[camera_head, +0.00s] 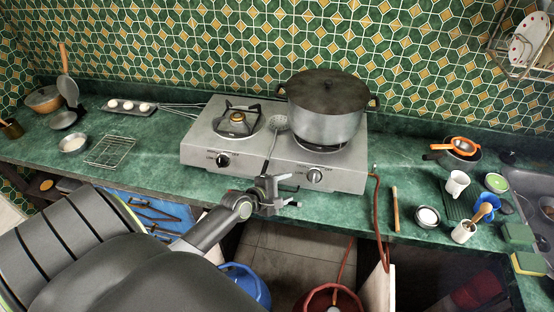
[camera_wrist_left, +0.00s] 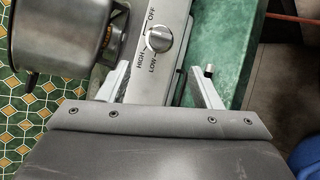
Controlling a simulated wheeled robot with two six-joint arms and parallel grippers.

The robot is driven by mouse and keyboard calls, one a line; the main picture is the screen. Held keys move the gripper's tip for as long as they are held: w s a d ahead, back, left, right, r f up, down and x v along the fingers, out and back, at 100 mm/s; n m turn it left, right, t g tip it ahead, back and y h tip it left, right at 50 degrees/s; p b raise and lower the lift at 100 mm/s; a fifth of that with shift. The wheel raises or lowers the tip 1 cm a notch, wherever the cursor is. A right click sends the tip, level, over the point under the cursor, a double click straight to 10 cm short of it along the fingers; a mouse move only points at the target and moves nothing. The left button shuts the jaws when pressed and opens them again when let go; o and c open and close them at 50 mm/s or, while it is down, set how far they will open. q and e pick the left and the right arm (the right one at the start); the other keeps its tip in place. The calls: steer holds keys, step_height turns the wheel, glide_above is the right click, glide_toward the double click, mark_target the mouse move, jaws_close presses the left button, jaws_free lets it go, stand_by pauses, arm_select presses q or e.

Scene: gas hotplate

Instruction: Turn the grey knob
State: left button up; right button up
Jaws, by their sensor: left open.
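The grey knob (camera_head: 314,176) is on the right of the front panel of the silver gas hotplate (camera_head: 270,169), below the large lidded pot (camera_head: 325,121). In the left wrist view the knob (camera_wrist_left: 158,38) is ringed by the labels OFF, HIGH and LOW. A black knob (camera_head: 222,160) is on the left of the panel. My left gripper (camera_head: 290,190) is open and empty, in front of the hotplate and a little left of the grey knob. In the left wrist view its fingers (camera_wrist_left: 159,68) point toward the knob, which lies beyond the tips, apart from them.
A ladle (camera_head: 277,126) lies across the hotplate between the burners. A red hose (camera_head: 378,205) hangs at its right. The green counter's front edge runs below the panel.

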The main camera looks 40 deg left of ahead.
arm_select(q)
steer(key=shift+v, duration=1.8)
